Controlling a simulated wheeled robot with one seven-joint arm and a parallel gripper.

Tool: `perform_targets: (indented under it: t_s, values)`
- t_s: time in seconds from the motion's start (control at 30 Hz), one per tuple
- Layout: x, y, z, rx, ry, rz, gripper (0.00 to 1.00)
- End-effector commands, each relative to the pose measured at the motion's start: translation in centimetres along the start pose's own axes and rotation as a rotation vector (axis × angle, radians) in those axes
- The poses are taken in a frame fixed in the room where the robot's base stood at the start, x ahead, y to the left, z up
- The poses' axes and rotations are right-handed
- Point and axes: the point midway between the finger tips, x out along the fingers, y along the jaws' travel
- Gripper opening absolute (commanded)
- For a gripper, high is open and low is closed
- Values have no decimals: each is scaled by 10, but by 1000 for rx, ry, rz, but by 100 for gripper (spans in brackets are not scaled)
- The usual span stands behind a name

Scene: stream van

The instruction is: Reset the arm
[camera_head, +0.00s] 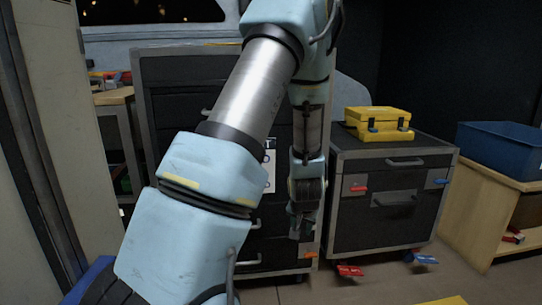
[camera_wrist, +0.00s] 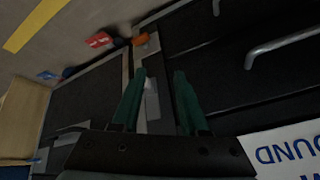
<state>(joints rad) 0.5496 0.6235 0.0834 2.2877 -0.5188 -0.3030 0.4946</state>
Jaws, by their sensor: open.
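My arm (camera_head: 200,175) reaches up and then bends down in the middle of the head view. My gripper (camera_head: 301,232) hangs in front of the tall dark cabinet (camera_head: 172,68), low and near its right edge. In the wrist view my gripper (camera_wrist: 155,80) shows two green fingers spread apart with nothing between them. Behind the fingers are the cabinet's dark drawer fronts and grey edge. Part of the cabinet is hidden behind my arm.
A lower drawer cabinet (camera_head: 345,215) on red and blue casters stands right, with a yellow case (camera_head: 378,122) on top. A blue bin (camera_head: 502,146) sits on a wooden bench (camera_head: 484,210) at far right. A drawer handle (camera_wrist: 285,42) is near my gripper. Open floor lies in front.

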Motion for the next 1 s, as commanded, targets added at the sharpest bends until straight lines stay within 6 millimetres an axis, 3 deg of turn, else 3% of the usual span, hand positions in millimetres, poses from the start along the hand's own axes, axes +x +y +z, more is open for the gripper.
perform_targets:
  t_s: [0.03,0.1,0.3,0.67,1.0]
  values:
    - [-26,-16,0,-50,-23,30,44]
    - [-57,-31,9,-109,-74,71,44]
    - [-132,-67,48,-229,-210,119,44]
    - [-224,-110,118,-359,-394,66,44]
    - [-286,-120,78,-350,-391,73,44]
